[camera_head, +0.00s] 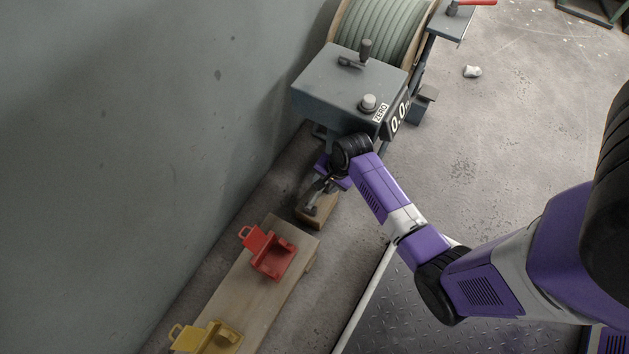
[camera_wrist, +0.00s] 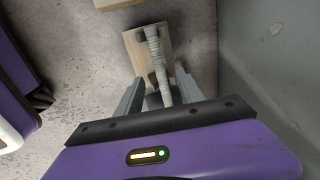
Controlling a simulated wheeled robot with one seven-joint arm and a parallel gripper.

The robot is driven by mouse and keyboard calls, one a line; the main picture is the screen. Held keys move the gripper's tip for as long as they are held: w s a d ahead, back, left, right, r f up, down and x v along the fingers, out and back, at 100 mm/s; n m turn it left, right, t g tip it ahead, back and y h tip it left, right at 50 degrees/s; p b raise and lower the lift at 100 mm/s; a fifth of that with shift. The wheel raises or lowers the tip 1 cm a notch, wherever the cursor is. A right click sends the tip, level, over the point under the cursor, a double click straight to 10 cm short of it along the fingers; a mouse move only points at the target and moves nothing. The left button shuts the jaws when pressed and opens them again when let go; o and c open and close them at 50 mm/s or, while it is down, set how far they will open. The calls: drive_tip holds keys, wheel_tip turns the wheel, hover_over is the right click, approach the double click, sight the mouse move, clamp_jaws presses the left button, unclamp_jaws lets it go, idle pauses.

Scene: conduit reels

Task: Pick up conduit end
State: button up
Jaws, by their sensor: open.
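The conduit end (camera_wrist: 153,38) is a pale grey ribbed tube lying over a small wooden block (camera_wrist: 133,48) in the wrist view. In the head view the block (camera_head: 315,212) sits on the floor below the grey machine box, and the conduit there is too small to make out well. My gripper (camera_wrist: 159,75) is open, one finger on each side of the conduit, with visible gaps. Whether the fingers are level with the tube or above it I cannot tell. In the head view my gripper (camera_head: 324,186) is just above the block, partly hidden by my wrist.
A reel of green-grey conduit (camera_head: 382,28) stands behind the grey box (camera_head: 350,82) with its 0.0 display. A wooden plank (camera_head: 262,311) carries a red fixture (camera_head: 270,256) and a yellow fixture (camera_head: 211,338). A wall (camera_head: 150,130) runs close on the left. Open floor lies right.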

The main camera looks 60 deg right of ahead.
sight(317, 194)
drive_tip(key=b+x, duration=0.4)
drive_tip(key=x, duration=0.1)
drive_tip(key=shift+a+f, duration=0.1)
drive_tip(key=shift+f, duration=0.25)
drive_tip(key=shift+r, duration=0.1)
clamp_jaws()
